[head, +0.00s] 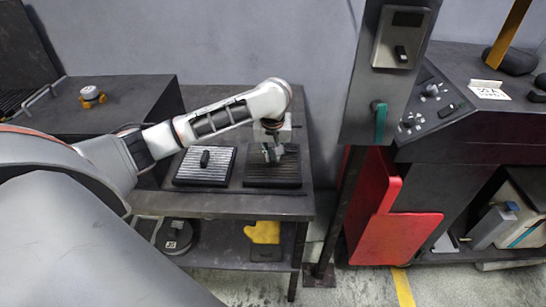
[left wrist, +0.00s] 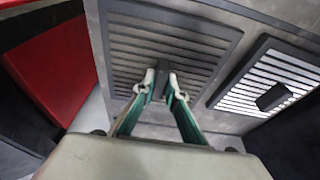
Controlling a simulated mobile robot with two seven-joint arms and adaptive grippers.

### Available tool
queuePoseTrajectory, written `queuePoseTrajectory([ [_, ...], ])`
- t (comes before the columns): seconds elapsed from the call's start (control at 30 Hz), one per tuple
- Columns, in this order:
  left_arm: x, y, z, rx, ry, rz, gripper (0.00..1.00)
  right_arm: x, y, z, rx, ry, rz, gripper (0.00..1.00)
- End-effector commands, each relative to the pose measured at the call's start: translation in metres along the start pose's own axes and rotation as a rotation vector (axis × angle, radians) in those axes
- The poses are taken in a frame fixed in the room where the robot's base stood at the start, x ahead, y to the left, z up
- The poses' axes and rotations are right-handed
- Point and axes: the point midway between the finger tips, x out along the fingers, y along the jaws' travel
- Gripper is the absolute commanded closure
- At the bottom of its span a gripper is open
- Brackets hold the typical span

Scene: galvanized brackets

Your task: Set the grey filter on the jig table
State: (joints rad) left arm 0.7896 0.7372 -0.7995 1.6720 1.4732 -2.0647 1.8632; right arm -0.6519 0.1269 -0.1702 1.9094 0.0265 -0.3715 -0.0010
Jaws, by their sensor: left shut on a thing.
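The grey filter (head: 272,178), a dark ribbed flat square with an upright dark handle, is at the right of the dark table (head: 225,203). It also shows in the left wrist view (left wrist: 205,42). My left gripper (head: 272,154) comes down over it from above. In the left wrist view the green-backed fingers (left wrist: 160,90) are shut on its handle, near the middle of the filter. The filter lies flat at or very near the table top; I cannot tell whether it touches. No surface is marked as the jig table. My right gripper is out of view.
A white ribbed filter (head: 188,166) with a dark handle lies just left of the grey one. A grey post with a panel (head: 362,105) and a red panel (head: 395,222) stand to the right. A yellow cloth (head: 263,232) and a dark round object (head: 176,236) are on the lower shelf.

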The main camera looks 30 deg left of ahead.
Motion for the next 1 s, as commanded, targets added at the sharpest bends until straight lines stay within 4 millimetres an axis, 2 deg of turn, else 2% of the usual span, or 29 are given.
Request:
queuePoseTrajectory([
  [0.1, 0.0084, -0.0002, 0.0018, 0.000, 0.002, 0.001, 1.00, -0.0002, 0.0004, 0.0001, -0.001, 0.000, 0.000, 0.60],
  [0.5, 0.0121, 0.0002, 0.0029, -0.001, 0.001, 0.002, 1.00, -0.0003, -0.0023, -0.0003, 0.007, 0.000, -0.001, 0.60],
  [0.53, 0.0124, 0.0001, 0.0032, -0.001, 0.001, 0.002, 0.83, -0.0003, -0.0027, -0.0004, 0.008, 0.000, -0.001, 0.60],
  [0.6, 0.0122, 0.0001, 0.0031, 0.000, 0.001, 0.001, 0.71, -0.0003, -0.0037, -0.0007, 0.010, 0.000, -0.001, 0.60],
  [1.0, 0.0078, 0.0000, 0.0014, 0.001, 0.003, 0.001, 0.71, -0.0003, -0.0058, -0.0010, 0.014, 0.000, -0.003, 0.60],
])
